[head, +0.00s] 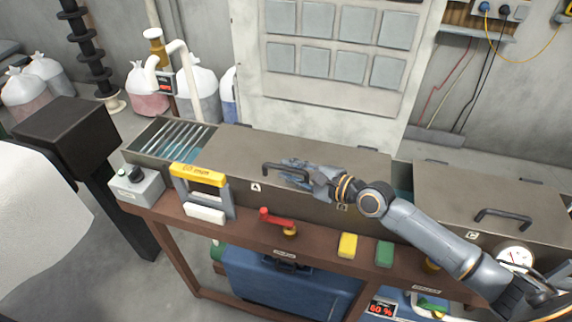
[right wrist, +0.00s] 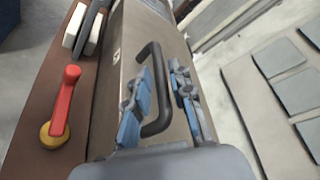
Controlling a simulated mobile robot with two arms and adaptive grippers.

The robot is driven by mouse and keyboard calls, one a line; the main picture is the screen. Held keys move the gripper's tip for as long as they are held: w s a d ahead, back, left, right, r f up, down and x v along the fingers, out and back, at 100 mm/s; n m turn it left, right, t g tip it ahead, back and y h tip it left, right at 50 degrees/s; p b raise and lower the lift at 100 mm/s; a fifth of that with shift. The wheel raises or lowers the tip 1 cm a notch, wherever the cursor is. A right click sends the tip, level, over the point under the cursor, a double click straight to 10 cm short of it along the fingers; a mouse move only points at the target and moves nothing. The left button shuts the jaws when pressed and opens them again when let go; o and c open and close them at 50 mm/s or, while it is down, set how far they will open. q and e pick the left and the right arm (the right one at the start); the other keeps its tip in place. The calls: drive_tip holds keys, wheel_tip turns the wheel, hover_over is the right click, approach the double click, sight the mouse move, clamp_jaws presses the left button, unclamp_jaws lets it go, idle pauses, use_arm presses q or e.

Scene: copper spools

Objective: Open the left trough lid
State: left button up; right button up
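The left trough lid (head: 235,150) is a flat grey-brown metal panel, lying closed on the long trough behind the workbench. Its black bar handle (head: 268,167) stands near the front edge. My right gripper (head: 287,170) is at this handle, reaching in from the right. In the right wrist view, the handle (right wrist: 152,62) shows between the two separated blue-grey fingers of the gripper (right wrist: 158,95). The fingers are on either side of the handle; I cannot tell whether either touches it. My left gripper is not in view.
A second lid (head: 450,190) with its own handle (head: 503,216) lies to the right. A ribbed rack (head: 175,138) shows at the trough's left end. A red valve lever (head: 277,218), a yellow-topped frame (head: 197,176) and yellow and green blocks are along the front ledge.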

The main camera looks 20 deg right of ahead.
drive_tip(key=shift+x, duration=0.8)
clamp_jaws()
